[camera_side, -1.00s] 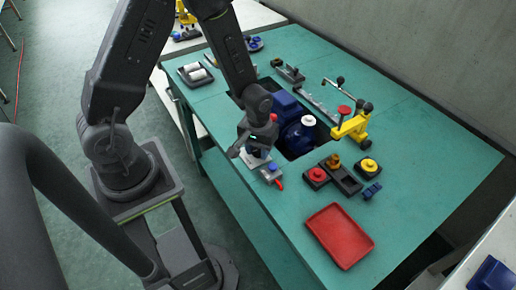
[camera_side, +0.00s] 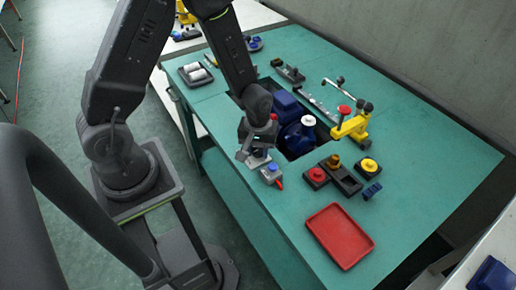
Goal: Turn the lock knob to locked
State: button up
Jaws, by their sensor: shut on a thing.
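My gripper (camera_side: 259,157) points down at the near edge of the green table, over a small pale plate that it mostly covers. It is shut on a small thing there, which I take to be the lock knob. The fingers hide the knob, so I cannot read its position. Right beside the gripper, toward the front, is a small grey box (camera_side: 267,178) with a blue top part (camera_side: 273,168) and a red piece (camera_side: 280,184) sticking out.
A blue pump (camera_side: 299,139) with a white cap sits in the table opening behind the gripper. Red (camera_side: 316,175) and yellow (camera_side: 368,166) knobs on dark bases and a yellow fixture (camera_side: 352,127) stand to the right. A red tray (camera_side: 340,235) lies front right; the table around it is clear.

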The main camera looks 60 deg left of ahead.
jog(key=o, duration=0.9)
notch_tip(320, 180, up, 14)
jog(key=shift+f, duration=0.1)
notch_tip(320, 180, up, 8)
jog(key=m+t, duration=0.2)
jog(key=m, duration=0.2)
send_over(258, 150)
jog(key=s+d, duration=0.1)
jog(key=s, duration=0.3)
jog(key=s+d+r+m+t, duration=0.1)
jog(key=s+r+m+t, duration=0.2)
jog(key=s+r+m, duration=0.2)
notch_tip(258, 150, up, 2)
jog(key=s, duration=0.3)
jog(key=shift+t, duration=0.3)
